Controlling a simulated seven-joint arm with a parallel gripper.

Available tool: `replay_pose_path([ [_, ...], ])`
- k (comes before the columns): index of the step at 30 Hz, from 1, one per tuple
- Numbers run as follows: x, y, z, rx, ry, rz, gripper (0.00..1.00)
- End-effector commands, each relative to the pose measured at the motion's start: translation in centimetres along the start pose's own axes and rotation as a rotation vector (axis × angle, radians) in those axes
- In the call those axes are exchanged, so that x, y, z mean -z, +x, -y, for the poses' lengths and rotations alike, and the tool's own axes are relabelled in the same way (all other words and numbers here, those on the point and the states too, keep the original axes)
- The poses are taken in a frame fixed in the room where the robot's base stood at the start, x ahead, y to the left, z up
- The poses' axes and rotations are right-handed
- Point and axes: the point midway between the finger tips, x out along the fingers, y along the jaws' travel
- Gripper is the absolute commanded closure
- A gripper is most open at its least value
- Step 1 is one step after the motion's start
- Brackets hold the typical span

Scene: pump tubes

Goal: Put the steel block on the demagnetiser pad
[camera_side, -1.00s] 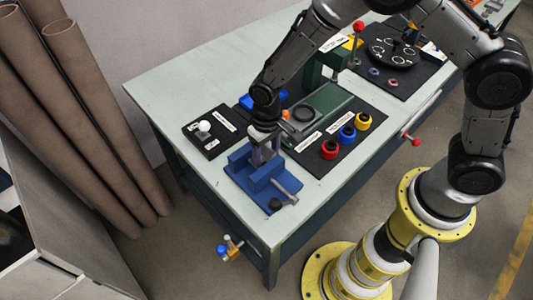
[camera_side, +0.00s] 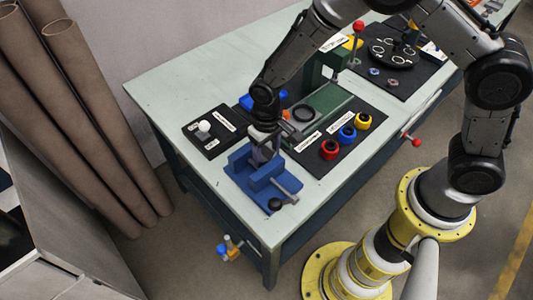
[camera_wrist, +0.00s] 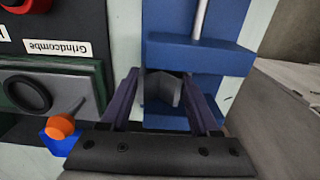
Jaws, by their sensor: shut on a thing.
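The steel block (camera_wrist: 165,91) is a grey angular piece between my fingers in the wrist view, at the blue vise (camera_wrist: 200,55). My gripper (camera_wrist: 160,88) is shut on it, with one finger on each side. In the side view my gripper (camera_side: 263,155) points down at the rear of the blue vise (camera_side: 262,180), and the block is hidden by fingers and vise. I cannot read which surface is the demagnetiser pad. A black board (camera_side: 209,145) with a white knob and labels lies left of the vise. A green base with a dark ring (camera_side: 303,113) lies behind it to the right.
Red (camera_side: 329,149), blue (camera_side: 347,134) and yellow (camera_side: 362,121) round pieces stand on a black board right of the vise. An orange knob (camera_wrist: 61,126) is close beside my gripper. A green upright (camera_side: 322,68) stands farther back. The table's back left is clear.

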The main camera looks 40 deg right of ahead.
Motion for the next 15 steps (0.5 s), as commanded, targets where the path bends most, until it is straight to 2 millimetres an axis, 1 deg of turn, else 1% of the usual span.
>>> replay_pose_path([
  [1,0.2,-0.3,0.1,0.002,0.0,-0.006,1.0],
  [15,0.2,-2.1,0.1,0.003,0.0,-0.006,1.0],
])
